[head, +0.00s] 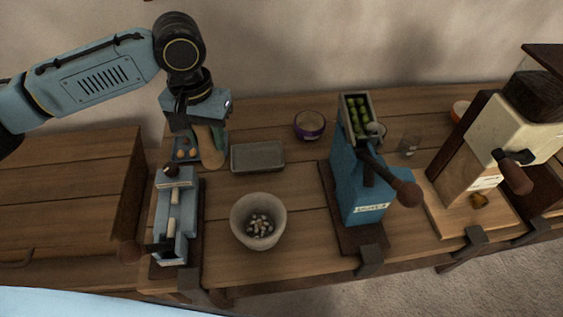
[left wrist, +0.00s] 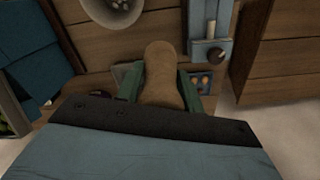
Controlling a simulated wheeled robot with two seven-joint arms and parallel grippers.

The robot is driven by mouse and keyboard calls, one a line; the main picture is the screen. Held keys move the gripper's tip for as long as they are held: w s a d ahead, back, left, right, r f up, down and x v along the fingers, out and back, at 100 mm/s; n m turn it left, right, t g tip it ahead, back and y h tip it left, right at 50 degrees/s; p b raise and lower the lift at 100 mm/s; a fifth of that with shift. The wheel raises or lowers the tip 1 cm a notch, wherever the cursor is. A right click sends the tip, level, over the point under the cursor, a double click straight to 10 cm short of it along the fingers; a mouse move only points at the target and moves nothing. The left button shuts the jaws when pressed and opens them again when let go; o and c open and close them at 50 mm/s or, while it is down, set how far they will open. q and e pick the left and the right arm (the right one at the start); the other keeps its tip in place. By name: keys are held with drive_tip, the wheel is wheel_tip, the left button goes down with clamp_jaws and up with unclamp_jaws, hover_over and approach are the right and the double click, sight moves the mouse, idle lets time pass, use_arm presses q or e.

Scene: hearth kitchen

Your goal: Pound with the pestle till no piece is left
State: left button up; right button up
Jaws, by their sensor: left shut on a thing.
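The mortar (head: 240,213) is a pale bowl on the wooden bench, with several dark and whitish pieces (head: 260,225) in it. Its rim also shows at the top left of the left wrist view (left wrist: 92,10). My left gripper (head: 205,127) is shut on the tan pestle (head: 211,152), behind and to the left of the mortar and apart from it. In the left wrist view the pestle's rounded end (left wrist: 161,62) sticks out between the fingers (left wrist: 160,90). My right gripper is out of view.
A grey rectangular tray (head: 257,157) lies behind the mortar. A blue-and-white device (head: 172,215) stands to its left, a blue press (head: 355,190) to its right. A small blue tray (head: 181,143) holds orange-brown round things. A purple bowl (head: 310,125) stands farther back.

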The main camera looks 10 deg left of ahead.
use_arm(q)
drive_tip(key=shift+w+d+m, duration=0.1)
drive_tip(key=shift+d+m, duration=0.35)
drive_tip(key=shift+m, duration=0.55)
drive_tip(key=shift+s+d+f+m+p, duration=0.1)
drive_tip(key=shift+d+m+p, duration=0.1)
drive_tip(key=shift+m, duration=0.3)
drive_tip(key=shift+s+d+m+p, duration=0.1)
drive_tip(key=shift+m+p, duration=0.1)
drive_tip(key=shift+m, duration=0.3)
drive_tip(key=s+d+f+m+p, duration=0.2)
drive_tip(key=s+d+m+p, duration=0.15)
drive_tip(key=m, duration=1.35)
drive_tip(key=s+d+f+m+p, duration=0.1)
drive_tip(key=s+d+m+p, duration=0.3)
drive_tip(key=m, duration=1.2)
wheel_tip(320, 180, down, 7)
drive_tip(key=d+b, duration=0.1)
drive_tip(key=b, duration=0.5)
drive_tip(key=shift+w+d+r+m+b, duration=0.15)
drive_tip(key=shift+w+d+m+b, duration=0.05)
drive_tip(key=shift+m+b, duration=0.2)
